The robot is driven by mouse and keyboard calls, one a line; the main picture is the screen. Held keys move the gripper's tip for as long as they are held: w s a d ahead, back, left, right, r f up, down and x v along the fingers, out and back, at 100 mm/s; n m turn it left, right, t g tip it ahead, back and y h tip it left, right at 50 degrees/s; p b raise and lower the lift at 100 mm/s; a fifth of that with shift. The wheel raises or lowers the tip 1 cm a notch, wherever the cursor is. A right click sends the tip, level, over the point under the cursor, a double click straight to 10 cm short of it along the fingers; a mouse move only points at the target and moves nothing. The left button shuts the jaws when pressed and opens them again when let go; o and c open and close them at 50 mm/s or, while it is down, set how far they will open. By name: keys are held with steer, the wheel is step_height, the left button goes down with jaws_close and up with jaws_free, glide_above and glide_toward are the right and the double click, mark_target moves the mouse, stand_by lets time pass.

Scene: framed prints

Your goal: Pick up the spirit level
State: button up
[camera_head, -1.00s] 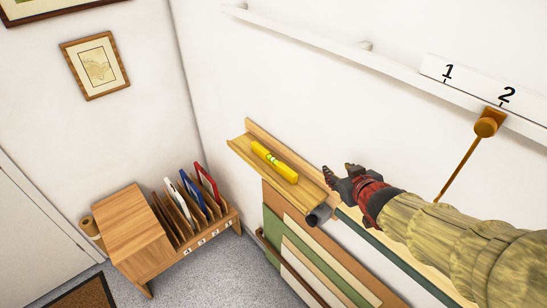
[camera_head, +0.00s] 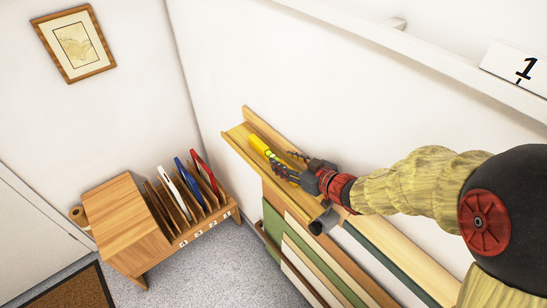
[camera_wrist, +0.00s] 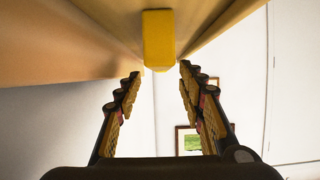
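The yellow spirit level (camera_head: 258,143) lies lengthwise in the wooden wall ledge (camera_head: 235,134). Its right part is hidden by my gripper in the head view. My gripper (camera_head: 281,158) is open and empty, with its fingers around the line of the level's near end. In the wrist view, the level's yellow end (camera_wrist: 158,40) shows above and between the two open fingers (camera_wrist: 158,82), just past their tips. I see no contact between the fingers and the level.
The ledge wall rises behind the level. A wooden rack (camera_head: 125,222) with upright frames stands at left. A white rail (camera_head: 440,60) runs along the wall above my arm.

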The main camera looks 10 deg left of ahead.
mark_target(274, 156)
steer(key=b+x, duration=0.1)
steer(key=x, duration=0.5)
steer(key=shift+w+a, duration=0.1)
steer(key=shift+a, duration=0.1)
steer(key=shift+r, duration=0.1)
steer(key=shift+c, duration=1)
steer(key=c, duration=0.7)
jaws_close()
